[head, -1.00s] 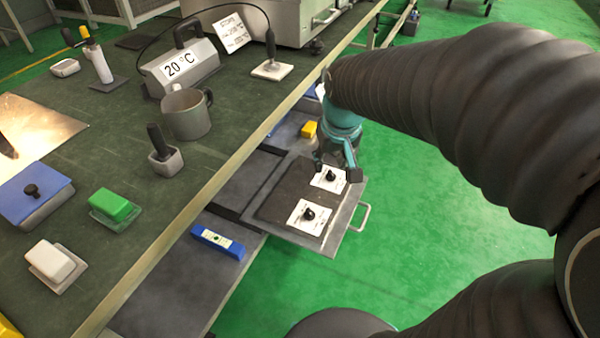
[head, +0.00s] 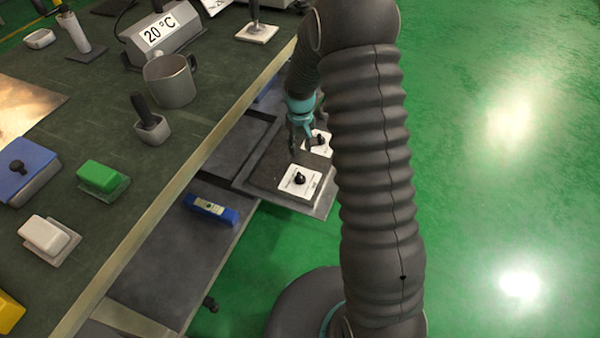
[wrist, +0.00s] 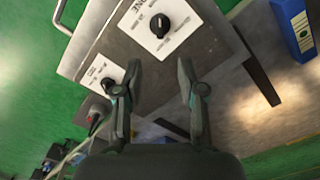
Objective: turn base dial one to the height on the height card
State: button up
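Two black dials on white plates sit on a grey pull-out board below the bench edge. The nearer dial (head: 299,178) shows fully in the head view, and in the wrist view it is the larger knob (wrist: 160,25), beyond my fingertips. The farther dial (head: 319,140) is partly hidden by my arm; in the wrist view it is the smaller knob (wrist: 108,86), just left of my left finger. I cannot tell which is base dial one. My gripper (wrist: 157,72) is open and empty above the board (head: 262,183). I cannot make out a height card.
A blue level-like tool (head: 210,209) lies on the lower shelf left of the board. On the bench stand a metal mug (head: 170,82), a 20 °C readout box (head: 165,35) and a green block (head: 103,177). Green floor lies open at right.

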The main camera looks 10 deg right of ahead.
aim_at(300, 175)
notch_tip(300, 175, down, 14)
jog(key=shift+r, duration=0.2)
dwell(0.4)
grip_shut()
